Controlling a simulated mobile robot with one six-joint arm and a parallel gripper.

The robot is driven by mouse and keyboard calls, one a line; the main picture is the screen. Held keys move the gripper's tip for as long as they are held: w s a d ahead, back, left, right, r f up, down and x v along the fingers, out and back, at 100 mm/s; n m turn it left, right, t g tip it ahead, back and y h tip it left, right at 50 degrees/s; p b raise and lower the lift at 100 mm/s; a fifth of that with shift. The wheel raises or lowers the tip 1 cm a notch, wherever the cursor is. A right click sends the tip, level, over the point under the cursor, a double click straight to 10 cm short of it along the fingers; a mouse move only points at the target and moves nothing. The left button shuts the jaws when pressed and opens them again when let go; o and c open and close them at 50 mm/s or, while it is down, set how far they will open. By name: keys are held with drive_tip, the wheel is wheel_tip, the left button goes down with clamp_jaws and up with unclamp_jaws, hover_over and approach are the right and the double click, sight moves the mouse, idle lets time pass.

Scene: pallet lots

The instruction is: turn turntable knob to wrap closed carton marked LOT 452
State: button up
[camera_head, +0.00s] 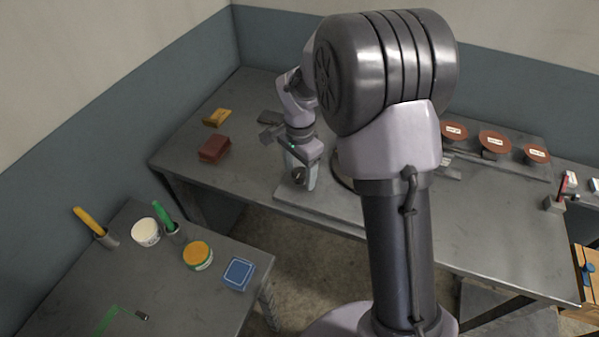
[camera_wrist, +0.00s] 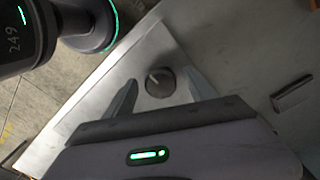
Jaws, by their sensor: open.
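The turntable knob (camera_wrist: 160,82) is a round dark grey knob with a light line across its top, on a pale metal base plate (camera_wrist: 92,88). In the wrist view it lies between the two fingers of my open gripper (camera_wrist: 158,92), with space on both sides; I cannot tell how far above it the fingers are. In the head view my gripper (camera_head: 299,172) points down over the front left part of the base plate (camera_head: 318,204). My arm hides most of the turntable. I see no carton marked LOT 452; the area behind my arm is hidden.
A red-brown block (camera_head: 214,149) and a yellow item (camera_head: 216,117) lie on the bench's left. Several brown discs with labels (camera_head: 495,141) stand at the right. A lower left table holds tubs (camera_head: 145,231), brushes (camera_head: 90,221) and a blue square pad (camera_head: 238,273).

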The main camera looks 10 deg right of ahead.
drive_tip(key=c, duration=1.4)
drive_tip(key=shift+r, duration=0.1)
drive_tip(key=n+p, duration=0.2)
drive_tip(key=n, duration=0.1)
drive_tip(key=shift+r, duration=0.1)
drive_tip(key=n+p, duration=0.2)
drive_tip(key=n, duration=0.1)
drive_tip(key=shift+n, duration=0.3)
drive_tip(key=n+p, duration=0.3)
drive_tip(key=n, duration=0.3)
drive_tip(key=shift+d, duration=0.1)
drive_tip(key=n+p, duration=0.3)
drive_tip(key=n, duration=0.3)
drive_tip(key=shift+d+n, duration=0.1)
drive_tip(key=shift+n, duration=0.2)
drive_tip(key=n+p, duration=0.1)
drive_tip(key=n, duration=0.4)
drive_tip(key=shift+p, duration=0.4)
